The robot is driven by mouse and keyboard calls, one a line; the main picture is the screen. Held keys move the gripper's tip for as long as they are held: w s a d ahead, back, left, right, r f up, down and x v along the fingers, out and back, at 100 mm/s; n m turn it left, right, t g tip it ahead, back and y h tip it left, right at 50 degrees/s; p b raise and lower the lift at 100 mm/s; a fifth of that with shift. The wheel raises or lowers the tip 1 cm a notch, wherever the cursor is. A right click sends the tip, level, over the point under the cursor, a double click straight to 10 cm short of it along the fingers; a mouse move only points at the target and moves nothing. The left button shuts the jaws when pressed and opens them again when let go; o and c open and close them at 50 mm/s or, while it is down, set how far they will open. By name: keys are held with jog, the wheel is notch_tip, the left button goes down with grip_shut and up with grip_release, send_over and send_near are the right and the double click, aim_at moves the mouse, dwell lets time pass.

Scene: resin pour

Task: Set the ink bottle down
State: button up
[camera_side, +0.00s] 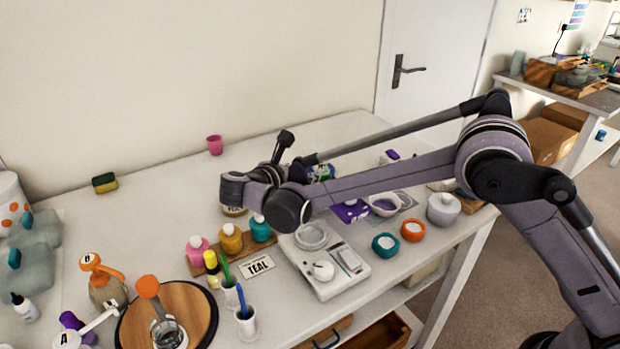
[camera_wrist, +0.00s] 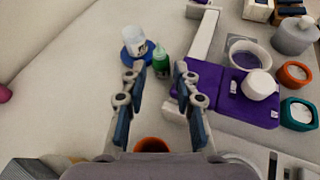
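Pink (camera_side: 198,251), yellow (camera_side: 231,239) and teal (camera_side: 261,229) ink bottles stand upright on a wooden rack behind a TEAL card (camera_side: 257,266) in the side view. I cannot tell which one the task means. My gripper (camera_wrist: 160,74) has its fingers apart in the wrist view, with no ink bottle between the pads. A small green bottle (camera_wrist: 162,64) stands beyond the fingertips, beside a clear cup (camera_wrist: 134,40) on a blue disc (camera_wrist: 127,57). In the side view my arm hides the fingers.
A scale (camera_side: 328,275) and a white pot (camera_side: 443,210) stand at the right, near orange (camera_side: 413,231) and teal (camera_side: 385,244) rings. A purple mat (camera_wrist: 205,78) lies right of the fingers. A pink cup (camera_side: 215,145) stands at the back; the table left of it is mostly clear.

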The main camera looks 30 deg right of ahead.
jog(key=x, duration=1)
jog(key=shift+d, duration=0.1)
grip_shut()
